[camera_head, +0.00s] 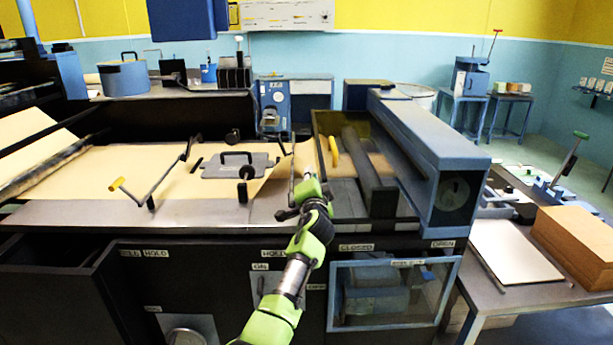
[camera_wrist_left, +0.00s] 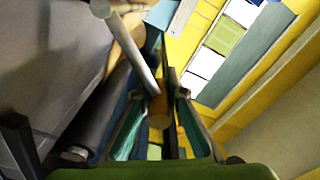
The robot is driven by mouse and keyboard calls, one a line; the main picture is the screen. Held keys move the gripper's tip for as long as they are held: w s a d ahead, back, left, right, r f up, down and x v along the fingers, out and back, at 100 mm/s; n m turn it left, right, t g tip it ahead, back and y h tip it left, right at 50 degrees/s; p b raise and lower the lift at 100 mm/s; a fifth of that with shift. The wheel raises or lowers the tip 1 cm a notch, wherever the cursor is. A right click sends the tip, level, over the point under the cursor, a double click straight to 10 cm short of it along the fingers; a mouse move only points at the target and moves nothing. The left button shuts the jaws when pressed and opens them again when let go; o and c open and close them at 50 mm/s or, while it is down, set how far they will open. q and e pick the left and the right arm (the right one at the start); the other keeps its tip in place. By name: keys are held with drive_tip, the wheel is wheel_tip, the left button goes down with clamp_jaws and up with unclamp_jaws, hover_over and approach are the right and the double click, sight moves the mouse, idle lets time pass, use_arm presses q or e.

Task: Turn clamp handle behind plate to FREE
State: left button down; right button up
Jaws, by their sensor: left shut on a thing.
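My left gripper (camera_head: 303,187) reaches over the front edge of the machine top, to the right of the grey plate (camera_head: 222,171) with its black grab handle. In the left wrist view its fingers are shut around the yellowish end of a grey bar (camera_wrist_left: 128,45), which looks like the clamp handle. In the head view the gripper covers most of this handle, so its exact angle is unclear. My right gripper is out of view.
A similar lever with a yellow grip (camera_head: 118,184) stands at the left above another HOLD label. A dark transparent cover (camera_head: 345,195) and a blue housing (camera_head: 430,135) stand close on the right. Brown paper (camera_head: 110,165) lies across the machine top.

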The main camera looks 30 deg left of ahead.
use_arm(q)
drive_tip(key=shift+a+m, duration=0.1)
drive_tip(key=shift+m, duration=0.5)
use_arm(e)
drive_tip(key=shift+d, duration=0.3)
use_arm(q)
drive_tip(key=c, duration=2)
unclamp_jaws()
drive_tip(key=shift+a+f, duration=0.1)
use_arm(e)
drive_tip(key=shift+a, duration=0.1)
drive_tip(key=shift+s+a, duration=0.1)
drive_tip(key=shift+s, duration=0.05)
use_arm(q)
drive_tip(key=v, duration=1.2)
drive_tip(key=shift+w+f, duration=0.1)
